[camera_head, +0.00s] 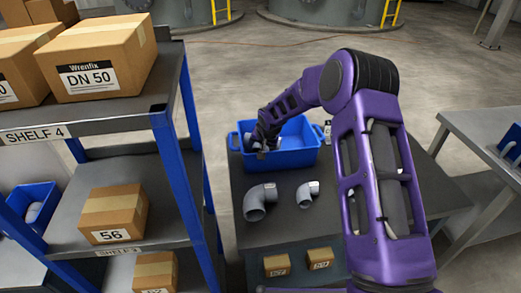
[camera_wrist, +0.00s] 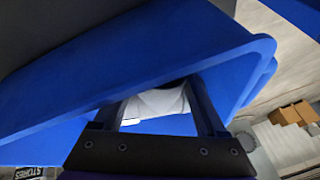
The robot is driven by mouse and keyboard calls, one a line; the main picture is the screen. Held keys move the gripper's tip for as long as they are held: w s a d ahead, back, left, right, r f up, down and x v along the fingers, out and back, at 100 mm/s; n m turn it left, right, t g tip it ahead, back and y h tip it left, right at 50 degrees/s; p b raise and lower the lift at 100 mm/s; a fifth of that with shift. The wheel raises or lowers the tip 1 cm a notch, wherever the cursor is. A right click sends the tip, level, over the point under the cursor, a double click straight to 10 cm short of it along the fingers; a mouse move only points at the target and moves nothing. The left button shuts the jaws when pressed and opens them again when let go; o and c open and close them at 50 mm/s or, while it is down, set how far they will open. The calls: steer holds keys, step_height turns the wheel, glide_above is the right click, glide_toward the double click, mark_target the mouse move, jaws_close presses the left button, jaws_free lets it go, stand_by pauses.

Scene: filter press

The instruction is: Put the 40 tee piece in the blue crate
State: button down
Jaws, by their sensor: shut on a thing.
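The blue crate (camera_head: 290,158) stands at the back of the dark table, and its walls fill much of the wrist view (camera_wrist: 130,60). My gripper (camera_head: 264,140) reaches down into the left part of the crate. In the wrist view my gripper (camera_wrist: 160,108) is shut on a pale grey pipe fitting, the 40 tee piece (camera_wrist: 158,102), which is at the crate's inside. Most of the piece's shape is hidden by the fingers and the crate wall. I cannot tell whether it touches the crate floor.
A large grey elbow (camera_head: 258,202) and a smaller elbow (camera_head: 308,193) lie on the table (camera_head: 285,225) in front of the crate. A blue-posted shelf unit (camera_head: 185,150) with boxes stands close on the left. Another table (camera_head: 475,135) is on the right.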

steer(key=shift+f, duration=0.15)
jaws_free()
steer(key=shift+r, duration=0.35)
steer(key=v, duration=1.1)
steer(key=shift+s+r+p, duration=0.3)
steer(key=shift+d, duration=0.1)
